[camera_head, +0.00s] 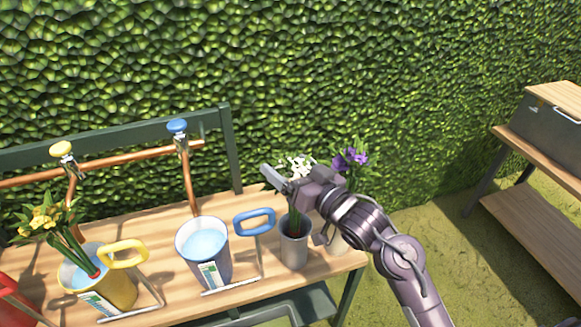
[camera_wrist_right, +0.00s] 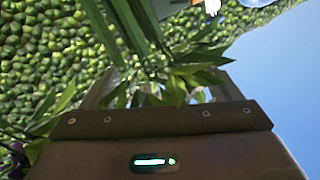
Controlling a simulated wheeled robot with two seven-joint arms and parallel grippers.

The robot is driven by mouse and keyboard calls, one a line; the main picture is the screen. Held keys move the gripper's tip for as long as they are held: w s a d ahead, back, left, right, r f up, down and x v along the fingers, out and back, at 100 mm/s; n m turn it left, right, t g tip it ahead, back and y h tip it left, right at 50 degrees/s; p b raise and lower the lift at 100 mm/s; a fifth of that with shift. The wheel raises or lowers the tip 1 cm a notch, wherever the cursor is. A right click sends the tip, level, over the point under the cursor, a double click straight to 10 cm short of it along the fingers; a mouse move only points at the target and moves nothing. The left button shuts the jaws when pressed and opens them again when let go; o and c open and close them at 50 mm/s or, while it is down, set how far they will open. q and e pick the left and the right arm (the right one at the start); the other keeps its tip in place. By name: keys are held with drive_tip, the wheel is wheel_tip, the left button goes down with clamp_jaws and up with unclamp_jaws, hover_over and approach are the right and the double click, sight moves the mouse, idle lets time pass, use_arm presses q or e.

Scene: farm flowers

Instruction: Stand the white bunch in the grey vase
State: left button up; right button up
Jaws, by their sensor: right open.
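The white bunch (camera_head: 297,164) shows its pale flowers just above my right gripper in the head view. Its green stems go down into the mouth of the grey vase (camera_head: 294,249), which stands upright near the right end of the bench. My right gripper (camera_head: 290,201) is open at the stems, above the vase's rim. In the right wrist view green leaves and stems (camera_wrist_right: 172,82) lie between and beyond the two fingers. The gripper hides part of the bunch. My left gripper is out of view.
A purple bunch (camera_head: 352,158) stands in a pale vase (camera_head: 338,244) close on the right, partly behind my arm. A hedge rises behind the bench (camera_head: 160,225).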

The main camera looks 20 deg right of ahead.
drive_tip(key=shift+s, duration=0.1)
drive_tip(key=shift+s+d+f, duration=0.1)
drive_tip(key=shift+s+d, duration=0.15)
drive_tip(key=shift+s, duration=0.05)
drive_tip(key=v, duration=0.7)
drive_tip(key=shift+b, duration=0.4)
